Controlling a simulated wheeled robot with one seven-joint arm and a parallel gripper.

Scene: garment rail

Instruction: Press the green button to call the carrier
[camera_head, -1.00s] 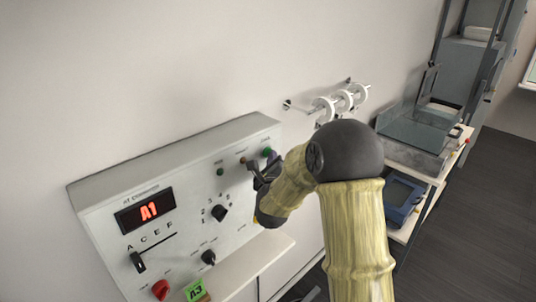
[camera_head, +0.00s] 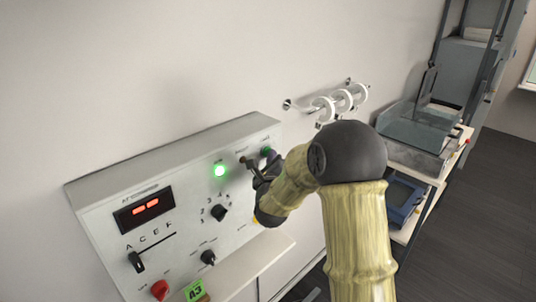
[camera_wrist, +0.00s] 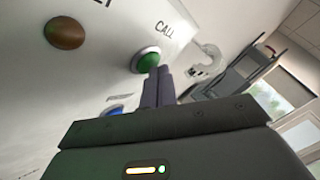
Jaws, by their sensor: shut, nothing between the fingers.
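The green button (camera_head: 265,152) is at the upper right of the grey control panel (camera_head: 110,185). In the wrist view the green button (camera_wrist: 149,61) sits in a pale ring beside the word CALL. My gripper (camera_wrist: 159,73) is shut and empty, its fingertips overlapping the button's lower edge in that view. I cannot tell whether they touch it. In the head view my gripper (camera_head: 254,163) is at the panel's right end, partly hidden by my arm. A green lamp (camera_head: 219,171) on the panel is lit, and the red display (camera_head: 145,210) shows two dashes.
A brown button (camera_wrist: 65,33) and a blue button (camera_wrist: 115,110) are near the green one. A wall rail with white rings (camera_head: 340,100) is to the right.

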